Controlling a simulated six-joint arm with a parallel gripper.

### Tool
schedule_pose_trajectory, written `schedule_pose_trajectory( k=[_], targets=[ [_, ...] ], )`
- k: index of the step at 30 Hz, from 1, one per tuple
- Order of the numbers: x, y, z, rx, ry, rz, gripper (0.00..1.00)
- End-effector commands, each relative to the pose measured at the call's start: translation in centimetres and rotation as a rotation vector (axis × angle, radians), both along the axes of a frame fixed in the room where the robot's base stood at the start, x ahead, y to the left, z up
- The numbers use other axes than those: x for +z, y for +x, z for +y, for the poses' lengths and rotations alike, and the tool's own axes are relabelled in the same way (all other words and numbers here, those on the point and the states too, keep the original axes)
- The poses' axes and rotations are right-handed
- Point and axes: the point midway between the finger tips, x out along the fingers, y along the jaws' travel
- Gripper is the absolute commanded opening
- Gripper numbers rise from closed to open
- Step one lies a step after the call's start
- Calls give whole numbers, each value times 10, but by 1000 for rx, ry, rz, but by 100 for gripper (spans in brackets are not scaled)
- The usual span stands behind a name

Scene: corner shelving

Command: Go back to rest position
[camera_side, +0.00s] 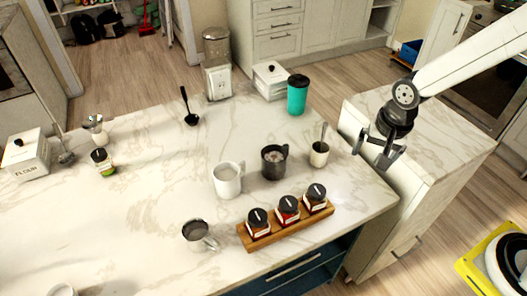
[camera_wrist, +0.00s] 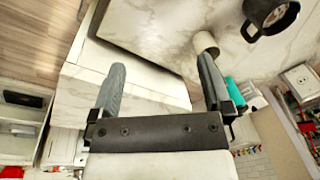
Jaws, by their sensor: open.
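My gripper (camera_side: 380,148) is at the right in the side view, above the small marble-topped cabinet (camera_side: 440,130) beside the table. In the wrist view my gripper (camera_wrist: 160,85) shows two dark fingers spread wide apart with nothing between them. It touches no object that I can see. The task names no object.
The marble table (camera_side: 140,230) holds a white cup with a spoon (camera_side: 319,152), a dark mug (camera_side: 274,162), a white mug (camera_side: 227,180), a teal tumbler (camera_side: 297,96) and a wooden tray (camera_side: 248,242) with jars. The cup nearest my gripper stands by the table's right edge.

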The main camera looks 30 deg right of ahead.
Motion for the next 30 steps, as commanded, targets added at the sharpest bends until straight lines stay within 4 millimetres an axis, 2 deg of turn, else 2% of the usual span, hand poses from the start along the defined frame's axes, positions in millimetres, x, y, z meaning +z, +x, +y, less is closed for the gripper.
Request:
schedule_pose_trajectory(
  k=[9, 18, 30],
  targets=[
    [8, -24, -29, 376, -69, -56, 100],
    [11, -44, -47, 674, -140, -91, 100],
    [12, -49, -52, 759, -162, -99, 100]
  ],
)
